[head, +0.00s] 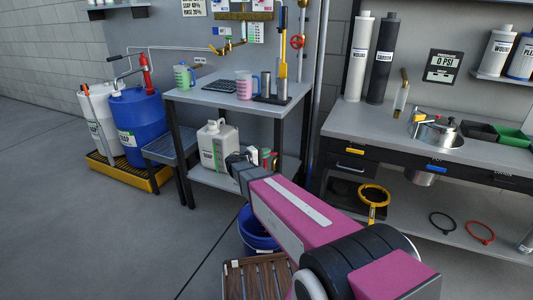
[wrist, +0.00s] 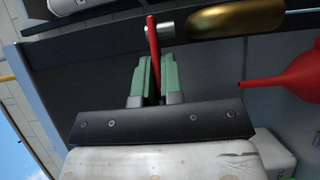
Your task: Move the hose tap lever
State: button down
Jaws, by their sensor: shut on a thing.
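A thin red lever (wrist: 153,50) stands between the two green fingers of my gripper (wrist: 156,78) in the wrist view. The fingers are shut on it, and its top end sticks out past the fingertips. Just right of the lever is a short silver stem, joined to a rounded brass body (wrist: 235,18), which looks like the tap. In the head view my pink arm reaches below the steel table, and its dark wrist end (head: 240,168) is beside the white jug (head: 217,147). My fingers and the held lever cannot be made out there.
A red funnel-shaped thing (wrist: 290,80) is close on the right in the wrist view. The steel table (head: 215,95) stands above my wrist. A blue bucket (head: 257,235) and a wooden slatted crate (head: 232,285) are on the floor near my arm. Open floor lies left.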

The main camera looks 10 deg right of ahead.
jog(key=shift+s+n+t+y, duration=0.45)
jog(key=shift+n+t+y, duration=0.8)
jog(key=shift+t, duration=0.1)
jog(key=shift+s+n+t+y, duration=0.45)
jog(key=shift+n+t+y, duration=0.75)
jog(key=shift+t, duration=0.2)
jog(key=shift+s+n+t+y, duration=0.45)
jog(key=shift+n+t+y, duration=0.7)
jog(key=shift+t+y, duration=0.15)
jog(key=shift+a, duration=0.1)
jog(key=c, duration=1.3)
grip_release()
jog(key=shift+o, duration=0.2)
jog(key=v, duration=1)
jog(key=shift+s, duration=0.4)
jog(key=shift+f, duration=0.1)
